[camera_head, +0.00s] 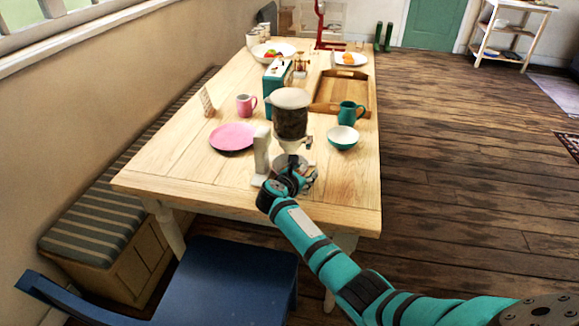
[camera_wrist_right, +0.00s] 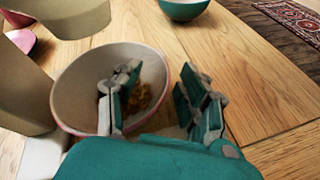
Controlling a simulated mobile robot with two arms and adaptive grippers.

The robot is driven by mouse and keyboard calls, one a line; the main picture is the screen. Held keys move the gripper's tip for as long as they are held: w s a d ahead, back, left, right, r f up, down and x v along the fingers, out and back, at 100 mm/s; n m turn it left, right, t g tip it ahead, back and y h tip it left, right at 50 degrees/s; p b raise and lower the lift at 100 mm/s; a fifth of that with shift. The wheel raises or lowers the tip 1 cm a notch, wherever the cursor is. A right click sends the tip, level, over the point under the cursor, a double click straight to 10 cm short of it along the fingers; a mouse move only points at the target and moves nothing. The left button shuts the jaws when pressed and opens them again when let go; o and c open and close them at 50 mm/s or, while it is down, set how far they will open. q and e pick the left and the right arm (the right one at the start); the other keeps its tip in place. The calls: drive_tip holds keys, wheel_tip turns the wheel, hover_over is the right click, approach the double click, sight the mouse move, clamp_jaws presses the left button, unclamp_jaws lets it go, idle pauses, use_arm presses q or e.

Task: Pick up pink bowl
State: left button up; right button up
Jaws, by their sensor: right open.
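The pink bowl (camera_wrist_right: 75,80), pale inside with a pinkish rim, stands on the table with some brown-orange food in it. In the head view the bowl (camera_head: 281,159) shows only partly behind my right gripper (camera_head: 303,174), under a dispenser. In the wrist view my right gripper (camera_wrist_right: 161,82) is open around the bowl's right wall. One finger is over the inside of the bowl and the other is outside it, to the right. Whether either finger touches the wall cannot be told. My left gripper is not in view.
The dispenser (camera_head: 291,122) with dark contents stands close over the bowl. A teal bowl (camera_head: 343,137) and teal mug (camera_head: 349,113) are to the right. A pink plate (camera_head: 232,137) and pink mug (camera_head: 246,104) are to the left. A blue chair (camera_head: 225,275) stands at the table's near side.

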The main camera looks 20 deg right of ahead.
drive_tip(key=shift+d, duration=0.1)
drive_tip(key=shift+s+a+r, duration=0.2)
drive_tip(key=shift+s+r, duration=0.15)
drive_tip(key=shift+r, duration=0.05)
drive_tip(key=shift+c, duration=0.4)
drive_tip(key=shift+w+f, duration=0.1)
drive_tip(key=shift+f, duration=0.05)
drive_tip(key=c, duration=0.7)
clamp_jaws()
